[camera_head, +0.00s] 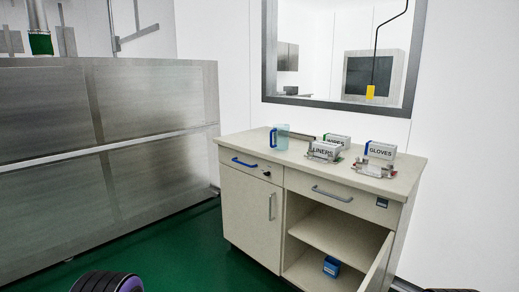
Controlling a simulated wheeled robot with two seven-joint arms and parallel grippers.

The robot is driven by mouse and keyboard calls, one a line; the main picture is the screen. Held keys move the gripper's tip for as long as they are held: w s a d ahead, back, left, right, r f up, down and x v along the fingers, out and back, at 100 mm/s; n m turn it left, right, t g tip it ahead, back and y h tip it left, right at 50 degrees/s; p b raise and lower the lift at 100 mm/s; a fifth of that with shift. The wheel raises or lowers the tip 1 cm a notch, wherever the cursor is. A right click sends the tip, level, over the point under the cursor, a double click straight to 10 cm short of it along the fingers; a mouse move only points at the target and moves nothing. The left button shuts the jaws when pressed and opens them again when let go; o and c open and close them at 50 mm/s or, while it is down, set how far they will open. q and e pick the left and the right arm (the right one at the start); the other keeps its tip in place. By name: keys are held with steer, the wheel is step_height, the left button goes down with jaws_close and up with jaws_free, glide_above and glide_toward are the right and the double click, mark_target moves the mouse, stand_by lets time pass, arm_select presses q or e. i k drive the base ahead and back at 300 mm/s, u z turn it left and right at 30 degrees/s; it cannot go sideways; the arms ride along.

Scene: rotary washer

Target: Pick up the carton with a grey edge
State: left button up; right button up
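Three small white cartons stand on the top of the beige cabinet (250,139). The carton lettered LINERS (323,150) is at the front left of the group, in a small metal holder. The carton lettered WIPES (337,139) stands just behind it and is partly hidden by it. The carton lettered GLOVES (381,150) stands to the right, with a blue left edge, behind another metal holder. The LINERS carton seems to have a greyish edge, but it is too small to be sure. Neither gripper is in view; a dark rounded part of mine shows at bottom left.
A clear jug with a blue handle (280,137) stands left of the cartons. The cabinet's lower right door (377,266) hangs open, with a blue box (331,266) inside. A large steel unit (110,150) fills the left. Green floor (190,250) before the cabinet is clear.

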mark_target(320, 148)
steer(key=u, duration=1.15)
steer(key=i, duration=3.7)
steer(key=z, duration=4.1)
